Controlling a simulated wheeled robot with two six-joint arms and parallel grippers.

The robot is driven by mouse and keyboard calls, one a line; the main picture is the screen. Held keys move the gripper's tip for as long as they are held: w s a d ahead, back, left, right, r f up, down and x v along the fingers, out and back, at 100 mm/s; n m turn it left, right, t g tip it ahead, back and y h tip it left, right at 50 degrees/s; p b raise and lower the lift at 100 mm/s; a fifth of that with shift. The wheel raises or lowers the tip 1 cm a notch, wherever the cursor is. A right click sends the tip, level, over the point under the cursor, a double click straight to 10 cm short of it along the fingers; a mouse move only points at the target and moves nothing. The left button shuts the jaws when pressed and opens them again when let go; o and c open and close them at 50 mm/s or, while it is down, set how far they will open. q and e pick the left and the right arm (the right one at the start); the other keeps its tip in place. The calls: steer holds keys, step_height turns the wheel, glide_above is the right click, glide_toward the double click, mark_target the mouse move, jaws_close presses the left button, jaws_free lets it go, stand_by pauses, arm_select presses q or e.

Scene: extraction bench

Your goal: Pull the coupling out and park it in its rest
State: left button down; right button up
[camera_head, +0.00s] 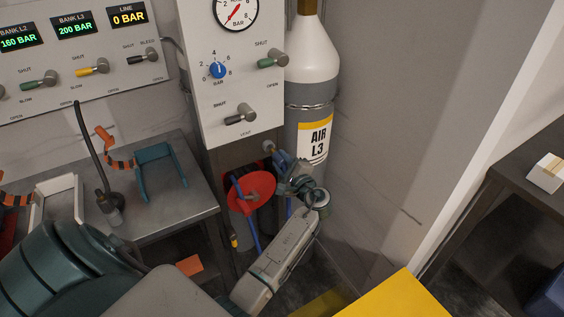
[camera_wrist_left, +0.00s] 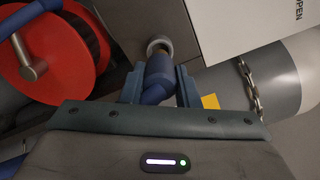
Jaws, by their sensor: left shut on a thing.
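My left gripper (camera_head: 281,160) is in front of the lower edge of the white panel, beside the gas cylinder. In the left wrist view its two dark fingers (camera_wrist_left: 158,88) are shut on the blue coupling (camera_wrist_left: 157,76), one on each side. The coupling's far end meets a round metal fitting (camera_wrist_left: 159,46) under the panel. I cannot tell how deep it sits. A blue hose leads from the coupling toward the wrist. In the head view the fitting (camera_head: 268,146) shows just beyond my gripper, and the coupling is mostly hidden. I cannot identify its rest. My right gripper is not in view.
A red hose reel (camera_head: 251,190) with blue hose (camera_head: 249,226) is close left of my gripper. The AIR L3 cylinder (camera_head: 315,110), with a chain (camera_wrist_left: 248,85), stands close right. The panel (camera_head: 216,112) overhangs the fitting. A metal bench (camera_head: 190,205) with several tools stands left.

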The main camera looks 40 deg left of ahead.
mark_target(277, 156)
arm_select(q)
steer(key=shift+a, duration=0.1)
stand_by(0.3)
steer(key=shift+w+a, duration=0.35)
steer(key=shift+a, duration=0.3)
steer(key=shift+w+a, duration=0.3)
steer(key=shift+a, duration=0.35)
steer(key=c, duration=1)
jaws_free()
